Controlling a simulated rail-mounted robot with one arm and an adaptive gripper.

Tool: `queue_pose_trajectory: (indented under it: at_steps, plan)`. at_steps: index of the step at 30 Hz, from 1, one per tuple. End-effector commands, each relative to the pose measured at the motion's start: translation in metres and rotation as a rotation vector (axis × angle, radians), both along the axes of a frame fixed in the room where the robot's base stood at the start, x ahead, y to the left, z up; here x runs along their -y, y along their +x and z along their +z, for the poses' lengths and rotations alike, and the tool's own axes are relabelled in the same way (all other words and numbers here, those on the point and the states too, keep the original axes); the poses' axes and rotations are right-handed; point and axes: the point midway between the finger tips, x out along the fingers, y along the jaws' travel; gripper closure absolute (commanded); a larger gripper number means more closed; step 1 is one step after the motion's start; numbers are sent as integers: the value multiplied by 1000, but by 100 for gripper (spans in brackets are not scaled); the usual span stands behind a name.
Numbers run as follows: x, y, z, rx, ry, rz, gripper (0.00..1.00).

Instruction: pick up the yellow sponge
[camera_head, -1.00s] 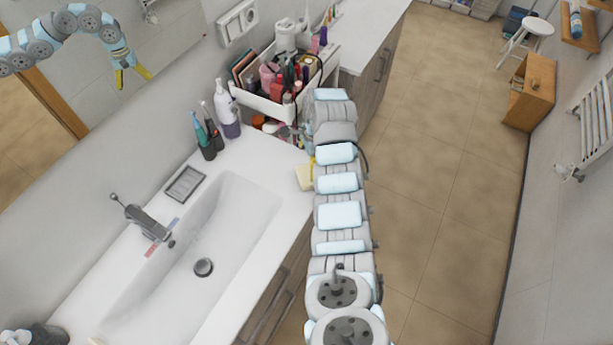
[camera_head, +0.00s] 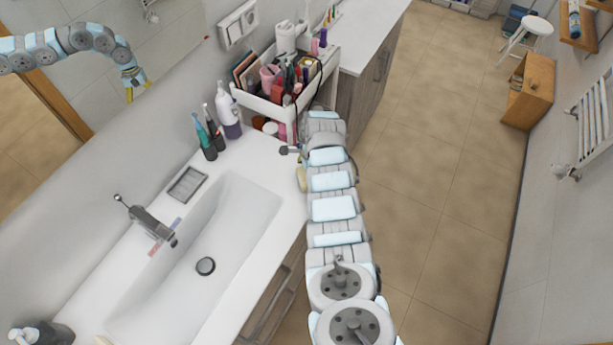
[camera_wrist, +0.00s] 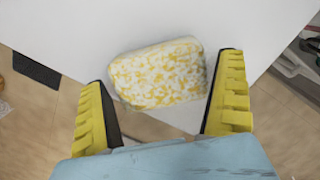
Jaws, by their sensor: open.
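The sponge (camera_wrist: 158,72), speckled yellow and white, lies on the white countertop near its front edge in the wrist view. My gripper (camera_wrist: 165,68) is open, with one yellow ridged finger on each side of the sponge. The left finger is very close to the sponge's left end; a narrow gap shows at the right. I cannot tell if either finger touches it. In the head view, only a small yellow patch shows beside my arm, and my arm hides most of the gripper area.
The sink (camera_head: 229,222) and faucet (camera_head: 150,222) are left of my arm. Toothbrushes (camera_head: 207,138), a white-purple bottle (camera_head: 228,113) and a full cosmetics cart (camera_head: 262,107) stand behind. A dark soap dispenser (camera_head: 40,333) is at bottom left. Open floor lies right.

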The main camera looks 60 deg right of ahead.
Motion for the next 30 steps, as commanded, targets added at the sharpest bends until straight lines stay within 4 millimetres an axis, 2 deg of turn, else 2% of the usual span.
queue_pose_trajectory:
  at_steps: [10, 15, 30]
  plan:
    - [-1, 1, -5, -1, -1, 3, 0]
    - [-1, 1, -5, -1, -1, 3, 47]
    - [-1, 1, -4, -1, -1, 2, 51]
